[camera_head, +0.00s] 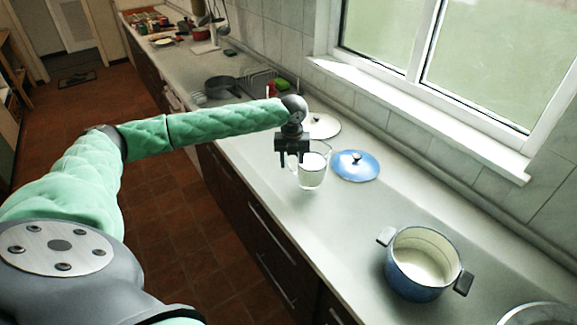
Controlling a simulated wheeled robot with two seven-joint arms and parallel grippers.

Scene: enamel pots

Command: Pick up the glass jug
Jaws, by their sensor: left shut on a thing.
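The glass jug (312,176) is clear and stands upright over the worktop, in the middle of the head view. My left gripper (293,162) reaches it from above and is shut on it at its upper left side, where the fingers hide part of the jug. I cannot tell whether the jug's base touches the worktop. My right gripper is not in view.
A blue lid (355,166) lies just right of the jug, and a white lid (322,126) lies behind it. A blue enamel pot (420,285) stands at the front right. A dark pan (222,87) and a dish rack (262,84) are farther back. The worktop (345,225) between jug and pot is clear.

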